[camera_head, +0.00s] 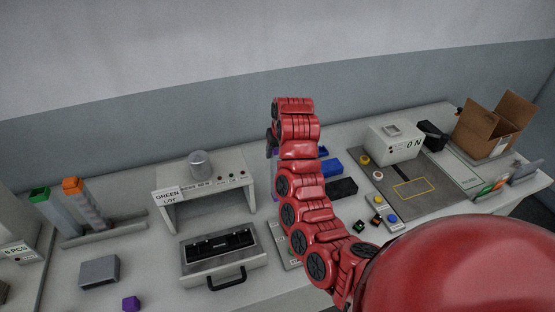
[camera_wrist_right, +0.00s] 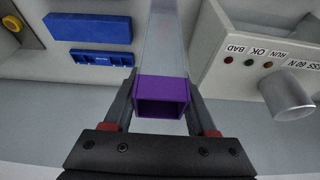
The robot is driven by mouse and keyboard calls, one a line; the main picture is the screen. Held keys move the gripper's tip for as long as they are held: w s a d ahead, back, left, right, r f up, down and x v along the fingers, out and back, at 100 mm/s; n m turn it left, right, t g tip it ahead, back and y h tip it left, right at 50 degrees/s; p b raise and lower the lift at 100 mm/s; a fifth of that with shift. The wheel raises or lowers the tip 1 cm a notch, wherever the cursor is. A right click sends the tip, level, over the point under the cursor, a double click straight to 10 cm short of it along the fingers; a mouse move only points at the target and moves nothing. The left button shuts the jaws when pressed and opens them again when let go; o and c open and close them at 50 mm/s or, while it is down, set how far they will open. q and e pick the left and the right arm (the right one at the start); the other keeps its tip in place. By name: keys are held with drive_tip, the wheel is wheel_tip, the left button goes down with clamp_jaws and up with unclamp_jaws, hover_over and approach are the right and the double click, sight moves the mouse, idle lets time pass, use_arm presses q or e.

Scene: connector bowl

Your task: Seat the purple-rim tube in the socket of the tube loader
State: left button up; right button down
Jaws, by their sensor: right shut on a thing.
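The purple-rim tube (camera_wrist_right: 162,98) is between the two fingers of my right gripper (camera_wrist_right: 160,110) in the right wrist view. Its open purple end faces the camera, and its clear grey body runs away to the top. In the head view my right gripper (camera_head: 271,143) is at the far end of the raised red arm, which hides most of the tube. My left gripper is not in view. I cannot tell for sure which fixture is the tube loader; a green-rim tube (camera_head: 40,194) and an orange-rim tube (camera_head: 73,186) lean at a low grey rack (camera_head: 110,230) on the left.
A press stand (camera_head: 215,187) with a GREEN LOT sign stands behind a handled case (camera_head: 222,258). A grey block (camera_head: 99,270) and a purple block (camera_head: 131,303) are at front left. Blue bins (camera_head: 331,167), a white box (camera_head: 394,142) and a cardboard box (camera_head: 494,125) lie right.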

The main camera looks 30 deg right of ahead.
wheel_tip(320, 180, down, 3)
drive_tip(key=p, duration=0.3)
drive_tip(key=shift+w+f, duration=0.1)
drive_tip(key=shift+w, duration=0.05)
drive_tip(key=shift+w+f+b, duration=0.1)
drive_tip(key=shift+f+b, duration=0.2)
drive_tip(key=shift+f, duration=0.1)
drive_tip(key=shift+c, duration=1.4)
unclamp_jaws()
drive_tip(key=shift+o, duration=0.4)
drive_tip(key=shift+r, duration=0.1)
